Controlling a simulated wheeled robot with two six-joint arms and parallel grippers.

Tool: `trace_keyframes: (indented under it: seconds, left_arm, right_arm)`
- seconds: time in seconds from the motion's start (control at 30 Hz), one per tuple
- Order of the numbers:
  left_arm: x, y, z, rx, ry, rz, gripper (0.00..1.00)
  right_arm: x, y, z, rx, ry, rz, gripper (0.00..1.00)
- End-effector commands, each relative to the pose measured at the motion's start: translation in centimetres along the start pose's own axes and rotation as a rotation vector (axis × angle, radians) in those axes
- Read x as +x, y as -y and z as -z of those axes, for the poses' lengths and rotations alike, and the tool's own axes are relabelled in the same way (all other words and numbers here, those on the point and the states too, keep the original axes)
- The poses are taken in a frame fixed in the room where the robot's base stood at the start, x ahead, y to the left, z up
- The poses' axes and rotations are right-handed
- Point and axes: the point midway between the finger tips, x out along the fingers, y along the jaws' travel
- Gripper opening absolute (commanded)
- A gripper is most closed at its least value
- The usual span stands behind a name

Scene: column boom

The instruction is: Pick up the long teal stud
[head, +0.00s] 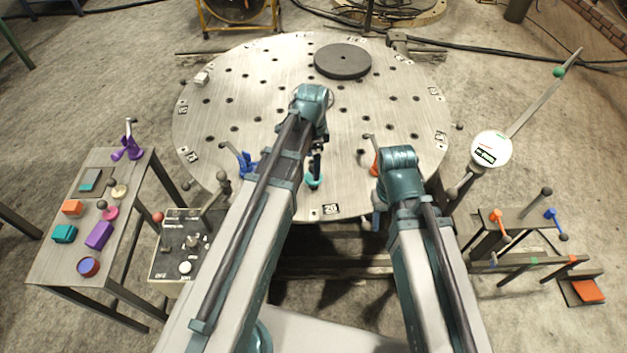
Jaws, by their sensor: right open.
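A small teal piece (313,182), which looks like the teal stud, is at the front part of the round metal table (345,200). Its full length cannot be made out. A dark upright part stands just above it, under the end of my left arm; I cannot tell whether it is my left gripper or touches the teal piece. My right gripper (376,219) is partly hidden by its own arm, at the table's front edge, right of the teal piece. It is open and apart from it.
A blue clamp (245,162) and an orange clamp (375,165) flank the teal piece. A dark disc (342,61) lies at the back. A side table (60,265) with coloured blocks is left, a control box (175,262) nearer. A round gauge (491,149) and a rack (512,220) are right.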

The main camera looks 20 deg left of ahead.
Motion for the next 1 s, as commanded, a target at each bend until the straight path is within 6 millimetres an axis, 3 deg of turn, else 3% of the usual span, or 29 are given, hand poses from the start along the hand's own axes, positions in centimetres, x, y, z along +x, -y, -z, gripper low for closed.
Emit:
trace_keyframes:
  seconds: [0.17,0.5,0.8,0.87,1.0]
  left_arm:
    - [1.1,-0.1,0.0,0.0,0.0,0.0,1.0]
    - [5.0,-0.2,0.1,0.0,0.0,0.0,1.0]
    - [5.1,-0.1,0.1,0.0,0.0,0.0,1.0]
    - [5.1,-0.1,0.1,0.0,0.0,0.0,0.93]
    - [5.1,-0.1,0.1,0.0,0.0,0.0,0.68]
  right_arm:
    - [1.1,0.1,0.1,0.0,0.0,0.0,0.5]
    - [5.0,0.5,0.3,0.0,0.0,0.0,0.5]
    - [5.1,0.5,0.3,0.0,0.0,0.0,0.5]
    - [5.1,0.5,0.3,0.0,0.0,0.0,0.5]
    - [5.1,0.5,0.3,0.0,0.0,0.0,0.5]
